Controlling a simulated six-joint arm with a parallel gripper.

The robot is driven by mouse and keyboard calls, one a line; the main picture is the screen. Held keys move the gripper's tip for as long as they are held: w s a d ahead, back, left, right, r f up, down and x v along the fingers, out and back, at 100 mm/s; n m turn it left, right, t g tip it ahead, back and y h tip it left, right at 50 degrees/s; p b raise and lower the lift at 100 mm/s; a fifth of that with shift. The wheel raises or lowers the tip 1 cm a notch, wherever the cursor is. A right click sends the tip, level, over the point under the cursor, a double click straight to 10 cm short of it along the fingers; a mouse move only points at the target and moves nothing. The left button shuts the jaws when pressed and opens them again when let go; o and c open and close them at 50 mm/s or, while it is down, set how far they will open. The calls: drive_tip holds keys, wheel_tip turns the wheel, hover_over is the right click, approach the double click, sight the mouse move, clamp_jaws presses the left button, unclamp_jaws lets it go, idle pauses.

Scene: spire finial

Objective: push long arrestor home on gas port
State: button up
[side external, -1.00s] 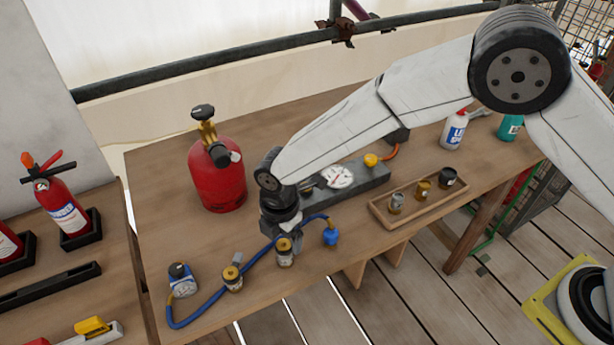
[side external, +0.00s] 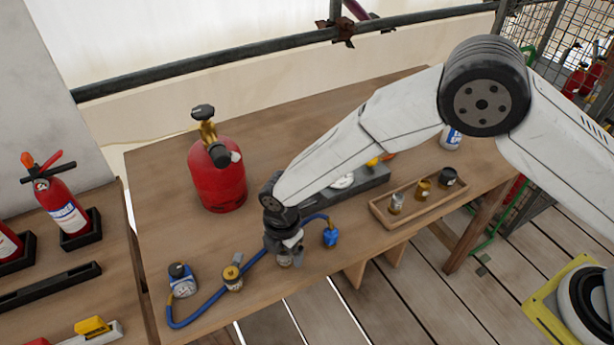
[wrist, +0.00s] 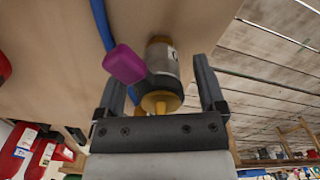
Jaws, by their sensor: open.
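My gripper (side external: 284,250) points down at the front edge of the wooden bench. In the wrist view its two fingers (wrist: 158,88) are apart, on either side of a silver cylindrical fitting (wrist: 162,58) with a black collar and brass end. I cannot tell whether they touch it. In the side view the gripper mostly hides this fitting (side external: 284,263). A purple block (wrist: 125,64) sticks out beside the collar. A similar brass-topped fitting (side external: 232,280) stands to the left. Which piece is the long arrestor or the gas port is unclear.
A red gas cylinder (side external: 217,180) stands behind, left. A wooden tray (side external: 408,223) with three small cylinders lies right.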

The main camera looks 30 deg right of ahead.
clamp_jaws()
drive_tip(key=shift+r, duration=0.15)
drive_tip(key=shift+r, duration=0.45)
drive_tip(key=s+d+r, duration=0.7)
drive_tip(key=s+r, duration=0.4)
drive_tip(key=s, duration=0.1)
drive_tip(key=shift+r, duration=0.4)
drive_tip(key=shift+d, duration=0.1)
drive_tip(key=shift+w, duration=0.1)
idle(0.4)
